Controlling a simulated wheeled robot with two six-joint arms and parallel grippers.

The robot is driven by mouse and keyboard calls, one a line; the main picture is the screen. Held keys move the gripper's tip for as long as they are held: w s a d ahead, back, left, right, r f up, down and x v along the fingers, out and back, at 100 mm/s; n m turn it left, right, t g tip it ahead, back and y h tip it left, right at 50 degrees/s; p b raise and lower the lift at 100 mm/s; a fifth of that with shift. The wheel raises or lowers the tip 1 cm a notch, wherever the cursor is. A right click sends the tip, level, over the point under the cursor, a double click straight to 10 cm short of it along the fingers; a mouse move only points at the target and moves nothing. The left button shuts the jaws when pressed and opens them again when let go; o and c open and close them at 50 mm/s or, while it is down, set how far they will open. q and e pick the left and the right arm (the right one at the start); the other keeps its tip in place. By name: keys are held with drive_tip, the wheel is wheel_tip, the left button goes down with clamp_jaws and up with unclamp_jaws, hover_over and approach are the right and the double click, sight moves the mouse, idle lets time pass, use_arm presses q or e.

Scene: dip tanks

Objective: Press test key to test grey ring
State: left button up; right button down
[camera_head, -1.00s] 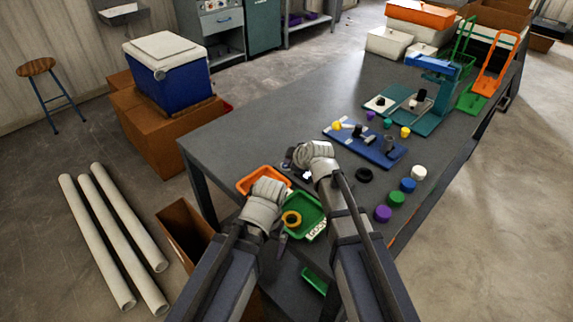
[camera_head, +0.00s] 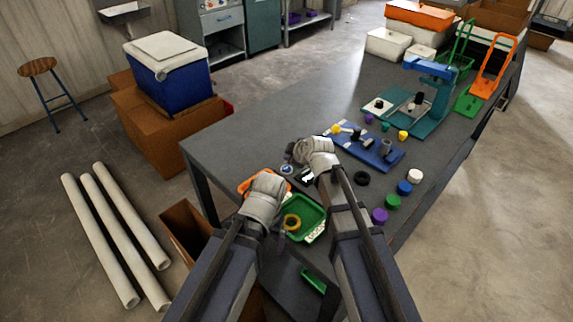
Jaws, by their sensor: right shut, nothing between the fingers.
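My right gripper (camera_head: 291,153) is shut and empty. It hangs over the table just beyond a small dark device with a white patch (camera_head: 306,177), and its wrist hides part of the view. A small round white-and-blue disc (camera_head: 287,169) lies beside the device; I cannot tell whether either one is the test key. A grey ring-like piece (camera_head: 386,147) stands on the blue board (camera_head: 352,150); I cannot tell for sure that it is the grey ring. My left gripper (camera_head: 276,235) is above the green tray's left side, its fingers mostly hidden by its wrist.
A green tray (camera_head: 318,212) holds a yellow ring (camera_head: 292,222); an orange tray (camera_head: 246,186) lies behind my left wrist. A black ring (camera_head: 362,178) and several coloured caps lie right of my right arm. A blue-and-green press (camera_head: 440,88) stands farther back. The table's left rear is clear.

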wheel_tip(320, 180, up, 3)
drive_tip(key=shift+f+p, duration=0.1)
drive_tip(key=shift+p, duration=0.85)
drive_tip(key=shift+f, duration=0.1)
drive_tip(key=shift+s, duration=0.1)
